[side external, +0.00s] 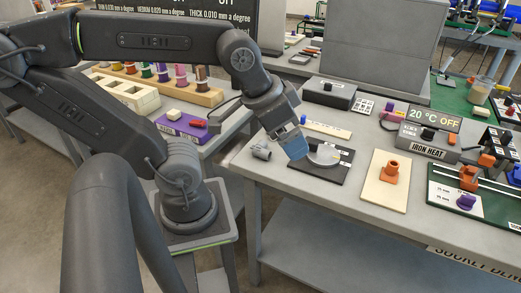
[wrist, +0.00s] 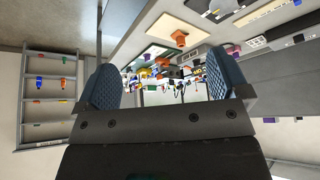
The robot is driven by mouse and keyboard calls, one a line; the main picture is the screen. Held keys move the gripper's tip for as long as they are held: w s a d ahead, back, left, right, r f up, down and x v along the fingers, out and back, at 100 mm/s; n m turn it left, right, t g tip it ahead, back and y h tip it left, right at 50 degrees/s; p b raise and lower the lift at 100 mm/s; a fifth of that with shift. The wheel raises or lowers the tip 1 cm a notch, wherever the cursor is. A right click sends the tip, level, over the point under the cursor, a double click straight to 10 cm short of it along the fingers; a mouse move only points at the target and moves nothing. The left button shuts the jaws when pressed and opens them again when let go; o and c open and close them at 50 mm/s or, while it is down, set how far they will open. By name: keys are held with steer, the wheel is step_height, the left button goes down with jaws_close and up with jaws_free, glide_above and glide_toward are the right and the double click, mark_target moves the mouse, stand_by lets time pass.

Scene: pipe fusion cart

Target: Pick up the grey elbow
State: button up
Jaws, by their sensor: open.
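A small grey elbow (side external: 261,151) lies on the grey bench top near its left edge in the side view. My gripper (side external: 299,155) hangs just right of the elbow, apart from it in the picture, over the left part of a black plate. Its blue fingers overlap in the side view. In the wrist view my gripper (wrist: 163,86) has its two blue fingers wide apart with nothing held between them. I cannot make out the grey elbow in the wrist view.
The black plate (side external: 336,171) carries a clear round disc (side external: 323,156). A cream board (side external: 371,190) with an orange fitting (side external: 390,173) lies to its right. An iron heat box (side external: 425,142) stands farther right. Bare bench shows in front of the elbow.

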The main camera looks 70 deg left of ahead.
steer(key=w+a+f+m+g+y, duration=0.1)
steer(key=w+a+f+m+g, duration=0.15)
steer(key=a, duration=0.25)
steer(key=w+a+f+m+g+y, duration=0.1)
steer(key=w+a+m+g, duration=0.15)
steer(key=a, duration=0.25)
steer(key=m+g+y, duration=0.1)
steer(key=m+g, duration=0.3)
glide_toward(260, 145)
steer(key=x, duration=0.4)
steer(key=shift+w+d+f, duration=0.15)
steer(key=shift+w+f, duration=0.1)
steer(key=shift+f, duration=0.2)
steer(key=shift+s+x, duration=0.15)
steer(key=shift+x, duration=1.2)
steer(key=shift+s+x, duration=0.15)
steer(key=shift+x, duration=1.2)
steer(key=shift+r, duration=0.1)
steer(key=c, duration=1)
steer(key=shift+r, duration=0.15)
